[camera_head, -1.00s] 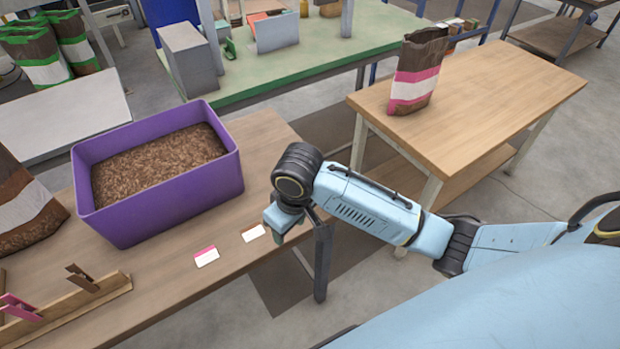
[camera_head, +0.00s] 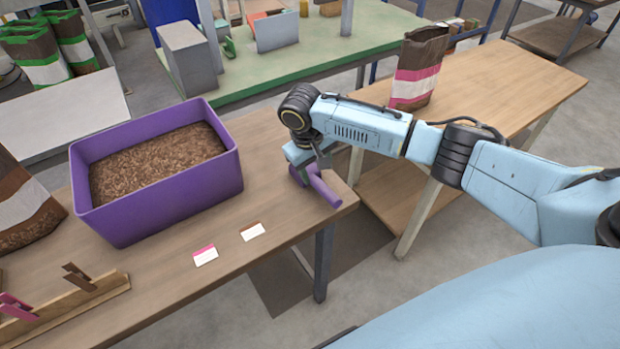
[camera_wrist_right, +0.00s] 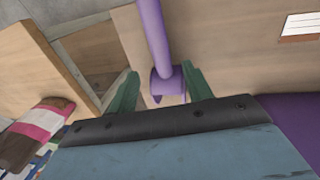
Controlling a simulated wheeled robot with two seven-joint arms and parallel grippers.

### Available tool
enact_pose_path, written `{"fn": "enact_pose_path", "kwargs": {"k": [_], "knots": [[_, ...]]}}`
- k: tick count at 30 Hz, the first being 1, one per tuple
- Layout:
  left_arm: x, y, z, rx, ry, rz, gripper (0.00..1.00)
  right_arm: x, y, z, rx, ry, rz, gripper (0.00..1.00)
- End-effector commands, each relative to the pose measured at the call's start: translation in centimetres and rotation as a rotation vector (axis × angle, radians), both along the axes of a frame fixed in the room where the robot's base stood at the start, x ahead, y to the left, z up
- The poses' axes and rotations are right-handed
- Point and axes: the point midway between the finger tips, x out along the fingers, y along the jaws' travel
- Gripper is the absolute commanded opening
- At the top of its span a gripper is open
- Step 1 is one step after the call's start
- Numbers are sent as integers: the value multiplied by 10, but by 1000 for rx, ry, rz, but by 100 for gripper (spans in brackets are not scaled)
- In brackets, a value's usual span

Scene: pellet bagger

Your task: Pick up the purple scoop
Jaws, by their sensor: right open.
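The purple scoop (camera_head: 325,190) lies on the wooden table near its right corner, partly hidden under my right gripper (camera_head: 311,165). In the right wrist view the scoop's long purple bar (camera_wrist_right: 153,38) runs up from a wider purple part, which sits between the two green fingers of my open right gripper (camera_wrist_right: 160,90). I cannot tell whether the fingers touch it. My left gripper is not in view.
A purple bin (camera_head: 175,205) of brown pellets stands left of the scoop. Two small labels (camera_head: 205,255) (camera_head: 253,231) lie on the table front. A wooden rack with clips (camera_head: 65,300) is at lower left. A pink-striped bag (camera_head: 418,70) stands on another table.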

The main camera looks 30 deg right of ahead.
Motion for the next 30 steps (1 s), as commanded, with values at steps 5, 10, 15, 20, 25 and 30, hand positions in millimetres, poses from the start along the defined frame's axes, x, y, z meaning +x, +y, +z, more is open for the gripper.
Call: {"fn": "enact_pose_path", "kwargs": {"k": [5, 10, 15, 20, 25, 30], "knots": [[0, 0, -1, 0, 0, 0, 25, -1, -2, -12, 0, 0, 1, 50], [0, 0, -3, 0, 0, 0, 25, -9, -6, -36, -1, 1, 1, 50], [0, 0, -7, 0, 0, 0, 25, -8, -9, -56, 0, -2, 1, 50], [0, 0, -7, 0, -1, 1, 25, -8, -10, -59, 0, -2, 2, 50], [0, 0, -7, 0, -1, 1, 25, -8, -10, -58, 0, -2, 2, 43], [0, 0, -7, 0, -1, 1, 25, -8, -10, -58, 0, -2, 2, 21]]}}
